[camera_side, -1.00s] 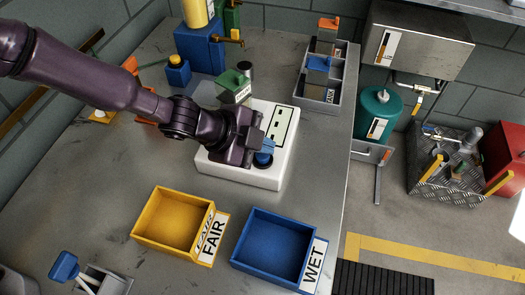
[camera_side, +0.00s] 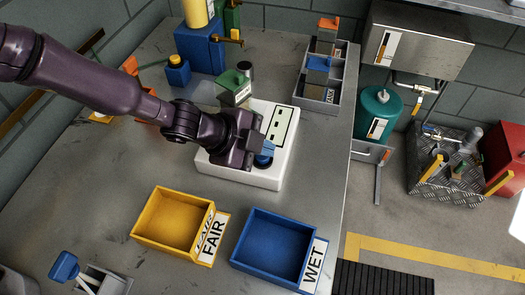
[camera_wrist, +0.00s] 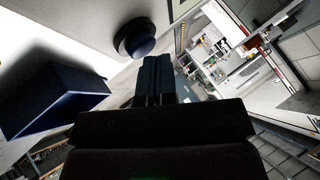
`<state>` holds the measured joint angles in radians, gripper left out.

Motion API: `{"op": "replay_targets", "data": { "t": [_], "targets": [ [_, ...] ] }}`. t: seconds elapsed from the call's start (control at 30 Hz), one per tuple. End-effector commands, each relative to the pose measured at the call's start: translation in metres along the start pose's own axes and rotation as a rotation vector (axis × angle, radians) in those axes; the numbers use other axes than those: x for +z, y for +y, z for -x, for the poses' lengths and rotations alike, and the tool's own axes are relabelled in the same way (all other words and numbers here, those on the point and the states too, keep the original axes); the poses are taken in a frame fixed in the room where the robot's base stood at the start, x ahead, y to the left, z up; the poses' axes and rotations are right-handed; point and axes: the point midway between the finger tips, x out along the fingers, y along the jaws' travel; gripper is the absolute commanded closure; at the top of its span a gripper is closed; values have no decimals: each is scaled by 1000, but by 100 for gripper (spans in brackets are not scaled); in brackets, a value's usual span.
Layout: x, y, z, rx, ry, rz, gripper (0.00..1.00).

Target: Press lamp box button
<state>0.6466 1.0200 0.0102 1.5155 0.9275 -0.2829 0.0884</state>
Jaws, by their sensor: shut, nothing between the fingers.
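The white lamp box (camera_side: 269,178) sits mid-table, with a pale panel (camera_side: 281,127) bearing dark marks on its top. Its round dark button (camera_wrist: 137,40) shows in the wrist view, standing out from the white face. In the side view the button (camera_side: 262,161) is partly hidden by my gripper. My gripper (camera_side: 265,152) is at the button end of the box, fingers shut and empty. In the wrist view the closed fingertips (camera_wrist: 155,60) are close to the button, just below it in the picture. I cannot tell whether they touch it.
A yellow FAIR bin (camera_side: 172,222) and a blue WET bin (camera_side: 272,250) stand in front of the box. A green-topped block (camera_side: 235,88) is close behind it. A grey divided tray (camera_side: 323,85) is at the back right. The table right of the box is clear.

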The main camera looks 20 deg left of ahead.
Motion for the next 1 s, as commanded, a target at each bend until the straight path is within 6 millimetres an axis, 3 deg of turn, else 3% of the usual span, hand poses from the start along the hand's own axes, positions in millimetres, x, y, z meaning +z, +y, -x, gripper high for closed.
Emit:
{"op": "replay_targets", "data": {
  "t": [0.57,1.0],
  "targets": [
    [2,2,-2,1,-2,0,100],
    [-6,-7,11,1,-2,1,100]
  ]
}}
